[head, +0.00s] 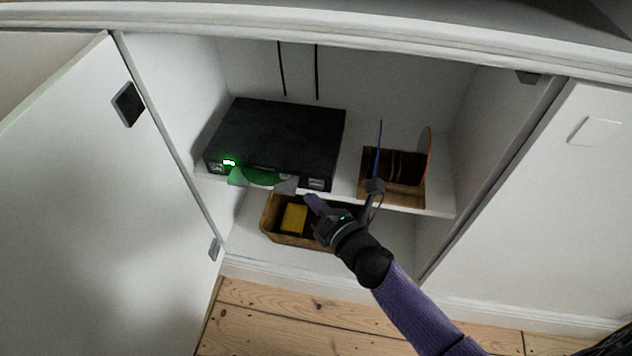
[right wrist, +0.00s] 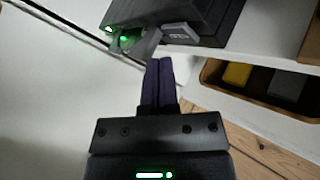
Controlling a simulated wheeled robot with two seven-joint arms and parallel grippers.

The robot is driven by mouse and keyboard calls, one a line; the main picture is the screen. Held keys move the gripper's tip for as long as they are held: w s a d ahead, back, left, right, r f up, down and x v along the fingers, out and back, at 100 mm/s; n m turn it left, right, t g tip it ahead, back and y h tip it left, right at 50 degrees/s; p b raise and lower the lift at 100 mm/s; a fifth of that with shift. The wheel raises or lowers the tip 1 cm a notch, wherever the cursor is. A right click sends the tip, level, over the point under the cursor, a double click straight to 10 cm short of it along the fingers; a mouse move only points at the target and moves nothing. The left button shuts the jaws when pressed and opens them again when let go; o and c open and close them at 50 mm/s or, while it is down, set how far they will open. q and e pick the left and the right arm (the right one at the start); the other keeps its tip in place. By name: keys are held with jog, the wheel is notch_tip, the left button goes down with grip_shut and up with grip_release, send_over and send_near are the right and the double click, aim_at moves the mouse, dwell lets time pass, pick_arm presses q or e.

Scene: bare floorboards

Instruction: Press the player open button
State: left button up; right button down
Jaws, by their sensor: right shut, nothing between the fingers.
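A black disc player (head: 282,137) lies on the upper shelf of an open white cabinet. Its front carries a lit green display (head: 229,162). A grey tray (head: 287,186) sticks out from the front with a green disc (head: 262,178) in it; the right wrist view also shows the tray (right wrist: 148,42). The open button cannot be told apart at this size. My right gripper (head: 309,199) is shut and empty, its purple fingertips just below and in front of the player's right front. In the right wrist view, the fingertips (right wrist: 158,64) point at the tray's edge. My left gripper is not in view.
A wooden rack (head: 408,192) with upright blue and orange discs stands right of the player. A wooden box (head: 268,222) with a yellow item (head: 294,217) sits on the lower shelf. The open cabinet door (head: 90,210) stands at the left.

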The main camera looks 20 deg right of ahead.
jog(key=s, duration=0.1)
jog(key=s+a, duration=0.2)
jog(key=shift+s+a, duration=0.25)
jog(key=shift+s, duration=0.1)
dwell(0.5)
dwell(1.0)
dwell(0.4)
dwell(1.0)
